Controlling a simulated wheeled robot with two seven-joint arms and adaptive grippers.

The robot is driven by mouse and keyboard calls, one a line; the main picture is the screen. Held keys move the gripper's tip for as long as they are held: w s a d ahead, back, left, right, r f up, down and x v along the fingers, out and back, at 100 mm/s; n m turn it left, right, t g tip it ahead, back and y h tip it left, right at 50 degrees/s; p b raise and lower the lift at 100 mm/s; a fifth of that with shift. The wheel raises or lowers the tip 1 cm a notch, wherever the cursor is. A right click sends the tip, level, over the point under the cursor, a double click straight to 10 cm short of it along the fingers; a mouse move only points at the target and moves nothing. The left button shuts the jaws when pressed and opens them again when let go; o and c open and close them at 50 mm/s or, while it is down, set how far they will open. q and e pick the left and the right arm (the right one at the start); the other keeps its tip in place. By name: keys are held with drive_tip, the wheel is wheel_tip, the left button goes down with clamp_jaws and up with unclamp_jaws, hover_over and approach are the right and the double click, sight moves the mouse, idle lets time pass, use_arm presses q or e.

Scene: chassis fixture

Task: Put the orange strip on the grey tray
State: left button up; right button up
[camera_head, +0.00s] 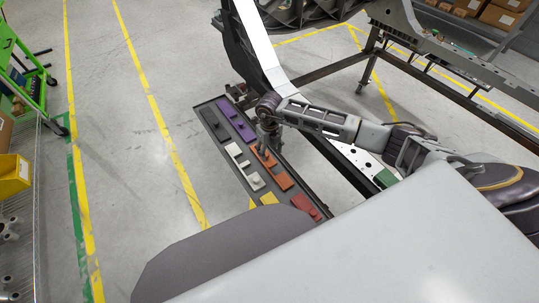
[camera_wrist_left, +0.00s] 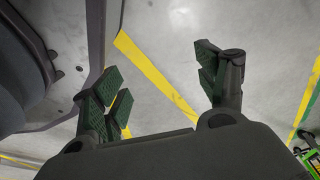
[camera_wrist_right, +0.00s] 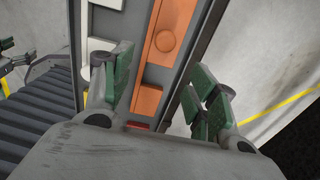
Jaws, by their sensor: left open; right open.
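The orange strip (camera_head: 284,180) lies in the long dark grey tray (camera_head: 208,101) on the floor side of the frame, in the right-hand row. My right gripper (camera_head: 267,138) is over the strip's far end and hides part of it. In the right wrist view the orange strip (camera_wrist_right: 154,98) runs between and beyond the open fingers (camera_wrist_right: 165,85); I see no contact. My left gripper (camera_wrist_left: 160,84) is open and empty over bare floor in the left wrist view, and does not show in the head view.
The tray also holds a dark grey strip (camera_head: 215,124), a purple strip (camera_head: 237,120), a white strip (camera_head: 244,164), a red piece (camera_head: 306,205) and a partly hidden yellow piece (camera_head: 269,198). A chassis frame (camera_head: 335,68) stands close behind. Free floor lies to the left.

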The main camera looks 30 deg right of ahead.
use_arm(q)
drive_tip(key=shift+s+a+f, duration=0.2)
drive_tip(key=shift+a+f, duration=0.3)
drive_tip(key=shift+a, duration=0.15)
use_arm(e)
wheel_tip(320, 180, up, 4)
drive_tip(key=shift+r, duration=0.15)
use_arm(q)
drive_tip(key=shift+s+d+f, duration=0.15)
drive_tip(key=shift+s+d, duration=0.25)
drive_tip(key=shift+s, duration=0.35)
drive_tip(key=shift+a, duration=0.15)
